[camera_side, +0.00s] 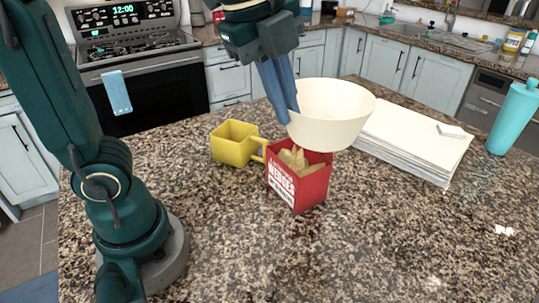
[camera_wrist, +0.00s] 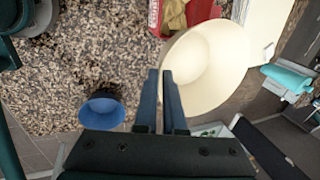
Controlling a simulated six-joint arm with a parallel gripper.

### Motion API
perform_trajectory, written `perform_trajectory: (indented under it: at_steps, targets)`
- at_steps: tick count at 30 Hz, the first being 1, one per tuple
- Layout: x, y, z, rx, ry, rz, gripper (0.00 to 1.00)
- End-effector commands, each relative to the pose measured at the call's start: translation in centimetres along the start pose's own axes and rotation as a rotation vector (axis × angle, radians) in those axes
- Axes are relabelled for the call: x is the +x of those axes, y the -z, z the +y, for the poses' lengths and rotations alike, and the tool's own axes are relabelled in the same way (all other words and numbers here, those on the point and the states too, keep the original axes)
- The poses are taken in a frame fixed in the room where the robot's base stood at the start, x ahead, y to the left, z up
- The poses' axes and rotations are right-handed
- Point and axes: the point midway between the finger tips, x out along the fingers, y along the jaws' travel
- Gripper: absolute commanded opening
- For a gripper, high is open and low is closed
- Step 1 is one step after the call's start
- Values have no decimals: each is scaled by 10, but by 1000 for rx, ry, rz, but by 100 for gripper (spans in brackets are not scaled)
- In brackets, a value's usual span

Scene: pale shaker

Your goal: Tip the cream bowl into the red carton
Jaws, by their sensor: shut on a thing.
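The cream bowl (camera_side: 335,118) hangs from my gripper (camera_side: 288,112), a little above the red carton and toward its right. My gripper's blue fingers are shut on the bowl's left rim. The bowl looks close to upright, with at most a slight tilt. In the wrist view the cream bowl (camera_wrist: 212,65) shows a plain inside with no contents that I can make out. The red carton (camera_side: 300,190) stands upright on the counter with tan wedges (camera_side: 293,158) in its open top. The carton (camera_wrist: 155,18) is partly cut off at the top of the wrist view.
A yellow mug (camera_side: 232,146) stands close to the carton's left. A stack of white paper (camera_side: 415,140) lies to the right, with a teal bottle (camera_side: 512,118) beyond it. A blue bowl-like thing (camera_wrist: 101,110) shows in the wrist view. The front counter is mostly clear.

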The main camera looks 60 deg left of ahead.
Motion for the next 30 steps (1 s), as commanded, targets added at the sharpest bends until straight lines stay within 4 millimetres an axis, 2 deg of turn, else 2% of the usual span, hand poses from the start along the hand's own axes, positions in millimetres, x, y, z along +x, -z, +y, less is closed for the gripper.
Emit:
perform_trajectory:
  at_steps: [14,24,30]
  targets:
    - [1,0,0,8,2,-26,0]
    - [-24,1,-9,7,3,-25,0]
    - [-27,1,-9,7,0,-25,0]
